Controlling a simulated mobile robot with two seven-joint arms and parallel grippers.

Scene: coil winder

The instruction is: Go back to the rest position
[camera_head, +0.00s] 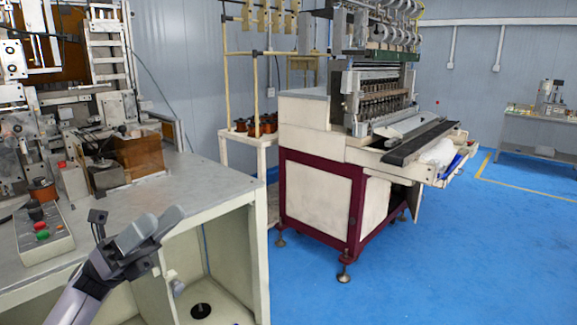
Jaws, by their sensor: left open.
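My left gripper (152,231) is at the lower left, its arm coming in from the bottom left edge. Its grey fingers are apart and nothing shows between them. In the picture it overlaps the front edge of the grey workbench (190,187); I cannot tell its exact height or gap to the bench. My right gripper is not in view. The coil winder (325,195), a cream machine on a dark red frame, stands in the middle on the blue floor, apart from the gripper.
A control box (42,238) with coloured buttons and a brown block (138,153) are on the workbench. A rack with copper spools (264,125) stands behind it. A table (540,135) is at the far right. The blue floor (470,250) at the right is clear.

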